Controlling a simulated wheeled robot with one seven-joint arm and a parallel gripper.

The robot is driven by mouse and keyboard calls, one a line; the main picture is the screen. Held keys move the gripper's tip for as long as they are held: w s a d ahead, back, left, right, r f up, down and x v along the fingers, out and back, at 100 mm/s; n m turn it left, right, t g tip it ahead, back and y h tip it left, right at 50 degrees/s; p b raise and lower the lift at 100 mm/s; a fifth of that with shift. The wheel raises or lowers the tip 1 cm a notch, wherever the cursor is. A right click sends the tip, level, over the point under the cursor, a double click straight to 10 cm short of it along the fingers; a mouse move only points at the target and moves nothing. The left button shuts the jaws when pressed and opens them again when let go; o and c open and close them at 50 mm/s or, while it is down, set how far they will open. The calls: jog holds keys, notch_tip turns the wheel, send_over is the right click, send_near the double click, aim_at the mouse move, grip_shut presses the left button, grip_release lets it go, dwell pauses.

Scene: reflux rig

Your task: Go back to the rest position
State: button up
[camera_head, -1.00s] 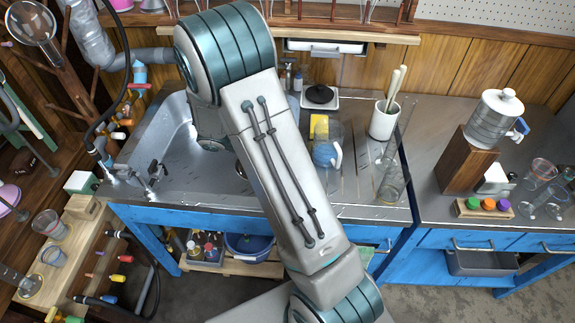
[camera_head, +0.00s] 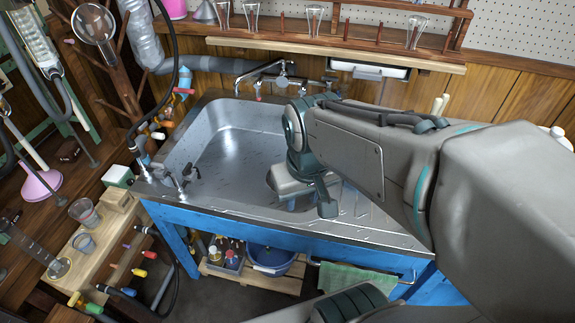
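My arm reaches in from the right in the head view, and its end hangs over the right part of the sink (camera_head: 225,165). My gripper (camera_head: 312,198) is there, partly hidden by my own wrist. A dark finger-like part points down near the sink's front right edge. The fingertips are not clear enough to tell whether they are open or shut, and I see nothing held.
A faucet (camera_head: 270,75) stands behind the sink, and a wooden shelf (camera_head: 350,50) with glassware runs above it. A glassware rack (camera_head: 100,245) stands at the left. A green towel (camera_head: 350,279) hangs on the blue front. My arm hides most of the right counter.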

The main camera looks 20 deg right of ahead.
jog(key=shift+s+a+r+t, duration=0.15)
jog(key=shift+a+r+t, duration=0.05)
jog(key=shift+a+t, duration=0.1)
jog(key=shift+m, duration=0.3)
jog(key=p+v, duration=0.2)
jog(key=v, duration=0.1)
jog(key=w+p+v, duration=0.1)
jog(key=p+v, duration=0.1)
jog(key=p, duration=0.1)
jog(key=shift+d+r, duration=0.25)
jog(key=shift+r, duration=0.25)
